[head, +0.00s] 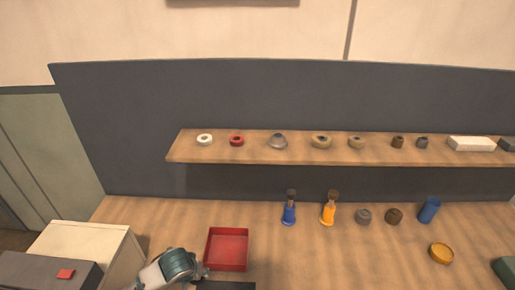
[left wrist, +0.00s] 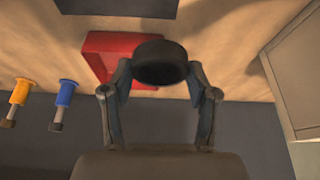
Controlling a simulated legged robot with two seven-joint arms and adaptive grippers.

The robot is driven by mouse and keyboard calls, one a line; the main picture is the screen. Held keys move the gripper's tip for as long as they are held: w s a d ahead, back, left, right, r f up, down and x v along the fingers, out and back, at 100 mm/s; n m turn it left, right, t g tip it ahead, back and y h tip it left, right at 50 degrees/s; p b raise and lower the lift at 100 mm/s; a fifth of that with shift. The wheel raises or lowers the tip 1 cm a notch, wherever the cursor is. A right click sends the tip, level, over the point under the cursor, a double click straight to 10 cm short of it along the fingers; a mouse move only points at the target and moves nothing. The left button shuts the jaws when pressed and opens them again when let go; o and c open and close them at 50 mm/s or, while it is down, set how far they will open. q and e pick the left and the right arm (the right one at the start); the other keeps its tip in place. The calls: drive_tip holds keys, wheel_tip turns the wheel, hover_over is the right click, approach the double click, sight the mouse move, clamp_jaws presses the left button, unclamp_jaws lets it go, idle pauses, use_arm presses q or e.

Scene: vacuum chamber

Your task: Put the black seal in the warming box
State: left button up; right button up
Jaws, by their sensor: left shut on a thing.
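The black seal (left wrist: 160,62), a dark round ring-like piece, is held between the fingertips of my left gripper (left wrist: 160,75) in the left wrist view. In the head view my left gripper (head: 196,273) is at the bottom, left of the red tray; the seal cannot be made out there. A cream box (head: 85,243) and a dark grey box with a red button (head: 45,272) stand at the lower left. I cannot tell which is the warming box. A pale box side (left wrist: 297,75) shows at right in the wrist view. My right gripper is not in view.
A red tray (head: 227,250) lies beside my left gripper, with a dark flat piece (head: 225,286) in front. Blue (head: 289,214) and orange (head: 328,214) tools stand behind it. A wooden shelf (head: 260,155) holds several rings and pieces. An amber dish (head: 441,253) sits at right.

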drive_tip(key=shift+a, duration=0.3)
